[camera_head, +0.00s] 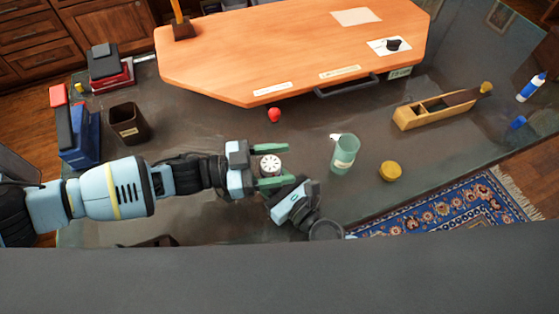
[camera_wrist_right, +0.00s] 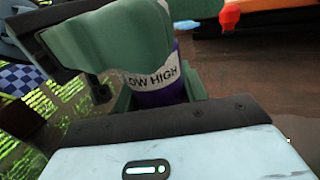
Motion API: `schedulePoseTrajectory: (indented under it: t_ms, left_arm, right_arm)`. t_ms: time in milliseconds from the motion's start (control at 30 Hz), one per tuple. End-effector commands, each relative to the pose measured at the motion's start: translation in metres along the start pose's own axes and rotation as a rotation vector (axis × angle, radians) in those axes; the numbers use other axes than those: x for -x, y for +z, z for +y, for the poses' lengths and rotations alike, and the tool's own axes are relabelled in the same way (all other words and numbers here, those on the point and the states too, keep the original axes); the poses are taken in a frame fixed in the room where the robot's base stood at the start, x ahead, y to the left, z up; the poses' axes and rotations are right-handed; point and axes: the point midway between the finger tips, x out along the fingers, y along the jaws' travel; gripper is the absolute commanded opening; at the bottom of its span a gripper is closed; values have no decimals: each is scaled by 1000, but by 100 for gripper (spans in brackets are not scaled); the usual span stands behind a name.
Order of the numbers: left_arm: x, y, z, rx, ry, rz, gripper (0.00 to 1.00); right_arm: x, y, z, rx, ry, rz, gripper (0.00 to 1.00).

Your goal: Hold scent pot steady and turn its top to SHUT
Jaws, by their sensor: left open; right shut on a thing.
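The scent pot (camera_head: 270,160) stands on the dark table, its white slotted round top facing up in the head view. In the right wrist view its purple body (camera_wrist_right: 160,97) carries a pale band reading "LOW HIGH". My right gripper (camera_wrist_right: 160,90) is shut on the pot's body, coming from the near right. My left gripper (camera_head: 270,166) is open, with one green finger on the far side of the top and one on the near side; I cannot tell whether they touch it. A large green finger hides the top in the wrist view. The top's setting is not readable.
A green glass jar (camera_head: 344,153) and a yellow lid (camera_head: 390,171) stand to the right. A red knob-like thing (camera_head: 274,115) lies beyond the pot, before the orange board (camera_head: 290,50). A dark cup (camera_head: 127,122) stands left; a wooden plane (camera_head: 435,108) lies far right.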

Motion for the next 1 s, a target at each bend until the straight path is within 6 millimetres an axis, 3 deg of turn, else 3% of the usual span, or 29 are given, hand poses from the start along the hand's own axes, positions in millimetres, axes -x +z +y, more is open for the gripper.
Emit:
schedulePoseTrajectory:
  t_ms: [333,667,1000]
  left_arm:
    - [-4,0,0,0,0,0,60]
    - [-3,0,0,0,0,0,17]
    - [-4,-1,0,-4,45,4,15]
  right_arm:
    - [0,0,0,0,0,1,15]
    - [0,0,0,0,0,1,15]
    - [0,0,0,0,0,0,15]
